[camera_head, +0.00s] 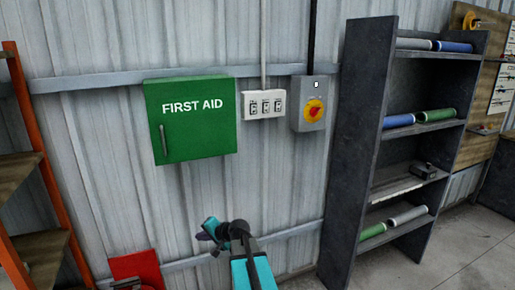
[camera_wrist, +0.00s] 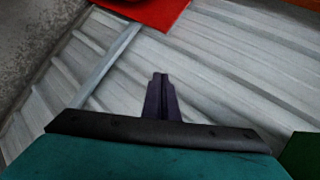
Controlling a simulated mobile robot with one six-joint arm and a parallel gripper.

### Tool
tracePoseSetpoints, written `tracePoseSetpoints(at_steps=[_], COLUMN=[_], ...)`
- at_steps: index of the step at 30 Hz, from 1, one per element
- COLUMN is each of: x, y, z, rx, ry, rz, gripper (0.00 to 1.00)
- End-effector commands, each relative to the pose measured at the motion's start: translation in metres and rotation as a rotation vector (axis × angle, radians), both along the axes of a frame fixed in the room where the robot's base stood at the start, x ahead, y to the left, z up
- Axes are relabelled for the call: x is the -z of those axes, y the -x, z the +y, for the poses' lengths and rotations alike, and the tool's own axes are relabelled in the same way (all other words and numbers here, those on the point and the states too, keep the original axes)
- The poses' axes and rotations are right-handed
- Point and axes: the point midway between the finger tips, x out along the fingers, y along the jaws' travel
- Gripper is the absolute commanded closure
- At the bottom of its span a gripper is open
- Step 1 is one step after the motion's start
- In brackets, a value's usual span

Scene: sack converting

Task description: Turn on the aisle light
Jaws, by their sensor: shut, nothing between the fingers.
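A white switch panel (camera_head: 264,104) with several rocker switches is fixed to the corrugated wall, between the green first aid box and a grey box. Small labels on it are too small to read. Which switch is for the aisle light cannot be told. My gripper (camera_head: 205,232) is below the first aid box and lower left of the panel, well apart from it. In the wrist view, my gripper (camera_wrist: 161,78) has its dark fingers together with nothing between them, and the panel does not show there.
The green first aid box (camera_head: 190,119) and a grey box with a yellow and red rotary switch (camera_head: 314,109) flank the panel. A dark shelf (camera_head: 357,150) with rolls stands right. An orange-framed rack (camera_head: 35,150) stands left. A red item (camera_head: 137,268) is low on the wall.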

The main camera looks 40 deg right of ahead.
Motion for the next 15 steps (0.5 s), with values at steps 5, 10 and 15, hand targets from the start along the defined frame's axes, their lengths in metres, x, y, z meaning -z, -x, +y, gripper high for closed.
tracePoseSetpoints(at_steps=[5,10,15], x=[-0.091,-0.175,-0.261], y=[-0.005,0.005,0.027], z=[-0.07,-0.132,-0.188], rx=[0.14,0.259,0.369], ry=[-0.032,-0.062,-0.09], rz=[-0.155,-0.3,-0.445], gripper=[1.0,1.0,1.0])
